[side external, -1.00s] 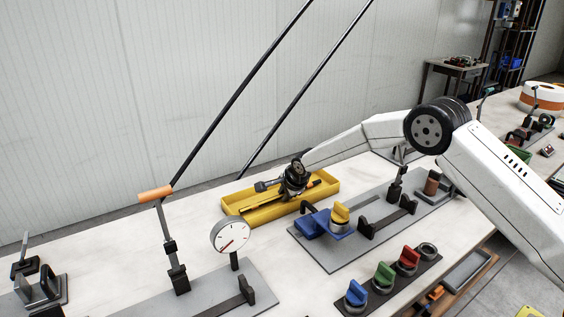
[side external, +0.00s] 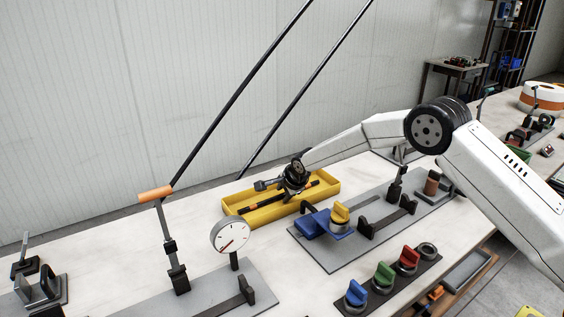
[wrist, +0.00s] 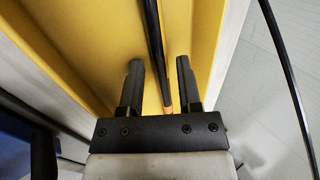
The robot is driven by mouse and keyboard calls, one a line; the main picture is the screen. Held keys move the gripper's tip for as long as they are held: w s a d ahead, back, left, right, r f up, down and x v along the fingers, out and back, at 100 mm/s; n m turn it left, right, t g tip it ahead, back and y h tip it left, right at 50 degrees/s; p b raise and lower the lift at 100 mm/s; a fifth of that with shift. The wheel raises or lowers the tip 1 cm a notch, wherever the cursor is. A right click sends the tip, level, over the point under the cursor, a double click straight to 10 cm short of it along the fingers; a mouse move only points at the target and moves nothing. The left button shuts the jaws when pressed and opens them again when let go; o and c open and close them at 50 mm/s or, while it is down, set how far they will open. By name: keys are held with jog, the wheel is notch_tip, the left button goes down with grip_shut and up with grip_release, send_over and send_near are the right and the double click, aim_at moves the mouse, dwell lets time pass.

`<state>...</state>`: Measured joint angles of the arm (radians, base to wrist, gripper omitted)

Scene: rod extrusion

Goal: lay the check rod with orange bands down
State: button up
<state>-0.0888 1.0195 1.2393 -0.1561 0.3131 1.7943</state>
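The check rod (side external: 262,202), dark with orange near its ends, lies lengthwise in the yellow tray (side external: 325,197). In the wrist view the rod (wrist: 153,28) runs between my fingers over the yellow tray floor (wrist: 85,30), with an orange band close to the gripper body. My gripper (wrist: 158,64) is open, with a gap on each side of the rod. In the side view my gripper (side external: 288,196) is low over the middle of the tray and hides part of the rod.
A dial gauge (side external: 230,235) and an orange-handled lever clamp (side external: 155,194) stand at the left. Several coloured knobs line the front.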

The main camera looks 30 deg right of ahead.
jog(key=shift+s+f, duration=0.3)
jog(key=shift+f, duration=0.15)
notch_tip(320, 180, up, 22)
jog(key=s+d+r+g, duration=0.1)
jog(key=s+d+g, duration=0.1)
jog(key=s+d, duration=0.3)
jog(key=s+d+r+g, duration=0.1)
jog(key=s+d, duration=0.5)
jog(key=s, duration=0.6)
jog(key=shift+d+g, duration=0.3)
jog(key=shift+g, duration=0.1)
dwell(0.6)
dwell(0.6)
jog(key=s+a+f+n, duration=0.3)
jog(key=s+f+n, duration=0.4)
jog(key=s+n, duration=0.2)
jog(key=s+a+f+n, duration=0.3)
jog(key=s+f+n, duration=0.5)
jog(key=s, duration=0.3)
jog(key=shift+s+a+f+n, duration=0.25)
jog(key=shift+a+n, duration=0.05)
jog(key=shift+n, duration=0.2)
